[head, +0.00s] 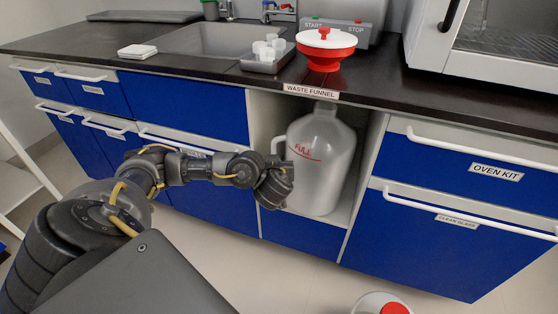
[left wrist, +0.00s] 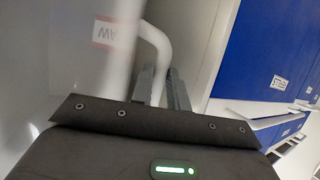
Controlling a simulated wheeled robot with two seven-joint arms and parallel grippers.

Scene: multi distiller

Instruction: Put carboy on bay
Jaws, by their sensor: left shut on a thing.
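The carboy (head: 322,165) is a large translucent white jug with a red FULL line. In the head view it is upright in the open bay (head: 262,118) under the waste funnel label, its base at the bay floor. I cannot tell whether the base touches the floor. My left gripper (head: 280,180) is at the carboy's left side, shut on its handle. The left wrist view shows the fingers of my left gripper (left wrist: 160,88) around the curved white handle (left wrist: 155,42), beside the jug wall (left wrist: 75,70). My right gripper is not in view.
Blue drawers flank the bay, with protruding handles (head: 470,215). The dark counter (head: 225,78) overhangs above, carrying a red funnel with a white lid (head: 327,50), a grey tray of cups (head: 268,58) and a sink. A white item with a red top (head: 392,307) is at the bottom edge.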

